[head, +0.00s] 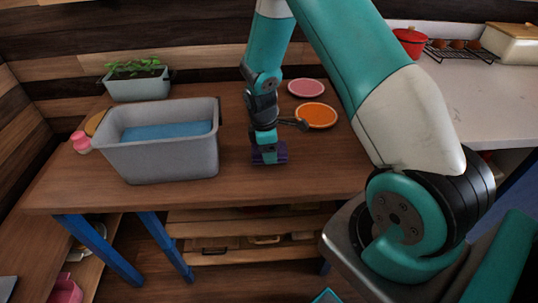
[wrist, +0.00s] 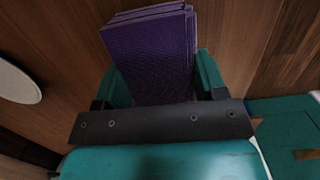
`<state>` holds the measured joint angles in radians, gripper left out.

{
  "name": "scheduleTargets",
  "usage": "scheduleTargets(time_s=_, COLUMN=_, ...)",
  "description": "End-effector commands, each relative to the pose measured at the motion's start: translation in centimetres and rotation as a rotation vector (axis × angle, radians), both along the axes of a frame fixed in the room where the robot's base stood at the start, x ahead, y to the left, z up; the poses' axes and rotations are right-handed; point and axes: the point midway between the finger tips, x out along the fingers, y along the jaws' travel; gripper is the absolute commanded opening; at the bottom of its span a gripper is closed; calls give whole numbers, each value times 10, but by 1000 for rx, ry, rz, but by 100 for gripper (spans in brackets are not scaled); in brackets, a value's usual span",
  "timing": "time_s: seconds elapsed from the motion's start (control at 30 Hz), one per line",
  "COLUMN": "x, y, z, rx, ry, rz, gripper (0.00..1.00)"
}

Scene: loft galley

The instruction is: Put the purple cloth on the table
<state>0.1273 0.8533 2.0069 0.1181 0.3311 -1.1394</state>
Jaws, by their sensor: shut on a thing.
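The purple cloth (head: 270,156) is a small folded stack, seen in the head view at the tip of my gripper, over the middle of the wooden table (head: 300,172). In the wrist view the cloth (wrist: 152,52) stands between my two teal fingers, its folded layers at the top. My gripper (head: 266,148) points down and is shut on the cloth. The cloth is very close to the tabletop. I cannot tell whether it touches. Part of the cloth is hidden behind my gripper.
A grey bin (head: 165,160) with something blue inside stands left of my gripper. An orange plate (head: 316,115) and a pink plate (head: 307,88) lie behind it to the right. A planter (head: 138,86) stands at the back left. The table's front strip is clear.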

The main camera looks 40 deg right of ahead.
Motion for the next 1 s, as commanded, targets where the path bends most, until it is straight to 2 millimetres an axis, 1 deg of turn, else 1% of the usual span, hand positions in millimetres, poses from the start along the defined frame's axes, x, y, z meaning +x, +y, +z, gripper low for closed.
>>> scheduleTargets(time_s=0.03, x=-1, y=0, z=-10, rx=1, ry=5, rz=-1, gripper=27)
scheduleTargets(time_s=0.13, x=-1, y=0, z=-23, rx=1, ry=4, rz=0, gripper=27)
scheduleTargets(time_s=0.23, x=0, y=0, z=-28, rx=0, ry=1, rz=-1, gripper=27)
scheduleTargets(time_s=0.4, x=0, y=0, z=-28, rx=1, ry=1, rz=0, gripper=27)
scheduleTargets(time_s=0.43, x=0, y=0, z=-28, rx=1, ry=1, rz=0, gripper=72)
scheduleTargets(time_s=0.47, x=0, y=0, z=-28, rx=1, ry=1, rz=0, gripper=79)
scheduleTargets(time_s=0.5, x=0, y=0, z=-28, rx=1, ry=1, rz=0, gripper=88)
scheduleTargets(time_s=0.53, x=0, y=0, z=-28, rx=1, ry=1, rz=0, gripper=91)
scheduleTargets(time_s=0.83, x=0, y=0, z=-25, rx=0, ry=0, rz=0, gripper=91)
scheduleTargets(time_s=0.93, x=1, y=1, z=-15, rx=0, ry=-1, rz=0, gripper=91)
scheduleTargets(time_s=1.0, x=2, y=3, z=-3, rx=0, ry=-2, rz=0, gripper=91)
